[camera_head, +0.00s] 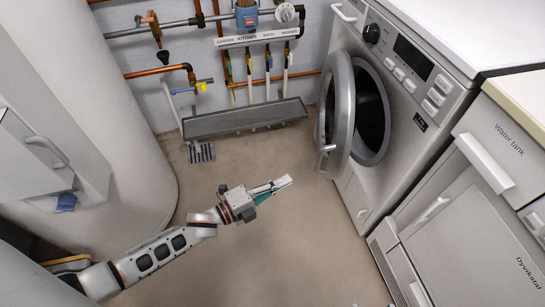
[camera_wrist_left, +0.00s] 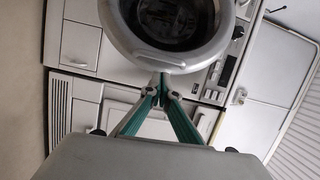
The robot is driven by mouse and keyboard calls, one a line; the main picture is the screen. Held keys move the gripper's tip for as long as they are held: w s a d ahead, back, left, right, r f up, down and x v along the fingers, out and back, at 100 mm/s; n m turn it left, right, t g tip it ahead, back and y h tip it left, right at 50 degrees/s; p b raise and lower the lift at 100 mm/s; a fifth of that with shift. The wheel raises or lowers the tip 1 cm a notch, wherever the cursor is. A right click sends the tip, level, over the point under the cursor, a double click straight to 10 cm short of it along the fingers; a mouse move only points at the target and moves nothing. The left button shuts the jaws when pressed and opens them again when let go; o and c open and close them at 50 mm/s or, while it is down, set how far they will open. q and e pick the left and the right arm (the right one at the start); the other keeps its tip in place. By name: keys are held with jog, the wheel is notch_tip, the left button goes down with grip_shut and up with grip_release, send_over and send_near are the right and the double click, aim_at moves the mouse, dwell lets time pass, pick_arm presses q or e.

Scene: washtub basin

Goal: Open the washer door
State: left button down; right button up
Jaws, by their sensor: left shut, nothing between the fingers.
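The washer (camera_head: 420,75) stands at the right with its round door (camera_head: 340,115) swung out from the front. A gap shows between the door and the dark drum opening (camera_head: 371,112). The door handle (camera_head: 326,150) is on the door's near left rim. My left gripper (camera_head: 284,183) is shut and empty, in the air below and left of the door, apart from it. In the left wrist view the closed fingertips (camera_wrist_left: 161,80) appear just below the round door rim (camera_wrist_left: 165,66). My right gripper is in neither view.
A dryer-like machine labelled "Water tank" (camera_head: 490,215) stands right of the washer. A large white tank (camera_head: 90,110) is at the left. Pipes and a grey trough (camera_head: 245,118) line the back wall. The floor (camera_head: 290,250) between is clear.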

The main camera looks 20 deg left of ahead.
aim_at(319, 163)
pick_arm(q)
jog(key=shift+m, duration=0.3)
jog(key=b+x, duration=0.2)
jog(key=x, duration=0.7)
jog(key=shift+d+f, duration=0.1)
jog(key=shift+d, duration=0.1)
jog(key=shift+w+d+r, duration=0.2)
jog(key=shift+w+d, duration=0.05)
jog(key=shift+w, duration=0.15)
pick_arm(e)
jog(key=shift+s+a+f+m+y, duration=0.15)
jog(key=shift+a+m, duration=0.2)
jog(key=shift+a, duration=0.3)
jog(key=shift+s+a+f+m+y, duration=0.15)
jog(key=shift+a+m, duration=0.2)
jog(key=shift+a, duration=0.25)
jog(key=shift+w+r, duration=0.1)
pick_arm(q)
jog(key=a, duration=0.5)
jog(key=shift+s, duration=0.15)
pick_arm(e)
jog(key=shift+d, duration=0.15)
pick_arm(q)
jog(key=shift+f, duration=0.1)
